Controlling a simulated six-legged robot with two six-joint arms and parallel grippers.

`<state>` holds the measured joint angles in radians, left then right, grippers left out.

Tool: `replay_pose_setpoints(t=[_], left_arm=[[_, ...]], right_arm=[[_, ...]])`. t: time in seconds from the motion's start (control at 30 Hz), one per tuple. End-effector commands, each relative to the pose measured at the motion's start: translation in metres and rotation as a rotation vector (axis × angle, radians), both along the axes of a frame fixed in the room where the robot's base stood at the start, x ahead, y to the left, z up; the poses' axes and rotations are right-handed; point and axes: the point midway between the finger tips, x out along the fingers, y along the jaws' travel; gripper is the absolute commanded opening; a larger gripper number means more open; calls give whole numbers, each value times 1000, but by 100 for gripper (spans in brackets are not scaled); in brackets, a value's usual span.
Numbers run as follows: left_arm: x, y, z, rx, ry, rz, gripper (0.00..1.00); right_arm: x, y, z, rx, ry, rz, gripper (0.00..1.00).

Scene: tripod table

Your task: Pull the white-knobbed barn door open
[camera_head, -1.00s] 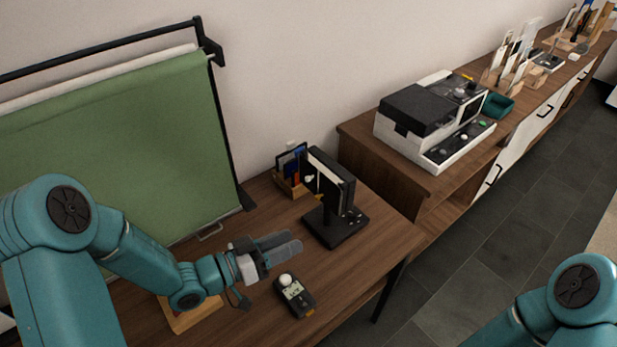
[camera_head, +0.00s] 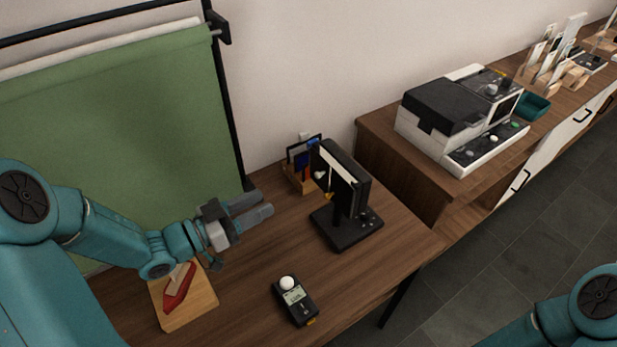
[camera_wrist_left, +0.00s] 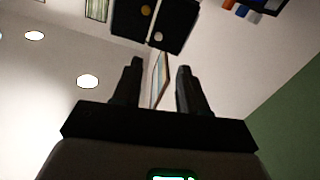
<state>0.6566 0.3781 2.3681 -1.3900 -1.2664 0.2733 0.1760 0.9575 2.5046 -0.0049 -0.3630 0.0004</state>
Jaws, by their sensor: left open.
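A small black lamp (camera_head: 352,185) stands upright on a dark base on the wooden table. A white knob (camera_head: 320,175) shows on its left side, with a yellow knob (camera_head: 329,196) below it. In the left wrist view two dark panels show at the top, with the yellow knob (camera_wrist_left: 146,10) and the white knob (camera_wrist_left: 158,36). My left gripper (camera_head: 257,203) is open and empty, left of the lamp and apart from it. Its fingers (camera_wrist_left: 158,88) point toward the panels in the wrist view. How far the door stands open is hard to tell. My right gripper is out of view.
A light meter (camera_head: 295,300) lies in front of the lamp. A wooden board (camera_head: 200,308) with a red object is under my left arm. A holder with coloured cards (camera_head: 304,165) stands behind the lamp. A green backdrop (camera_head: 110,150) is at left.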

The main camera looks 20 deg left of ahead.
Motion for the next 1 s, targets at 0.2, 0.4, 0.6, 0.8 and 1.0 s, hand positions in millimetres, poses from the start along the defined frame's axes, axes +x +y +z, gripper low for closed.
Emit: replay_pose_setpoints(t=[0.2,0.4,0.6,0.8,1.0], left_arm=[[45,-35,2,-1,-1,-8,42],[80,-62,2,0,0,-7,42],[101,-76,1,0,0,-4,42],[106,-79,0,0,1,-2,42],[105,-79,0,0,1,-2,29]], right_arm=[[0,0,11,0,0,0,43],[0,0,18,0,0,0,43],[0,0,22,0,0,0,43],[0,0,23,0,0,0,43],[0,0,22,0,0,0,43]])
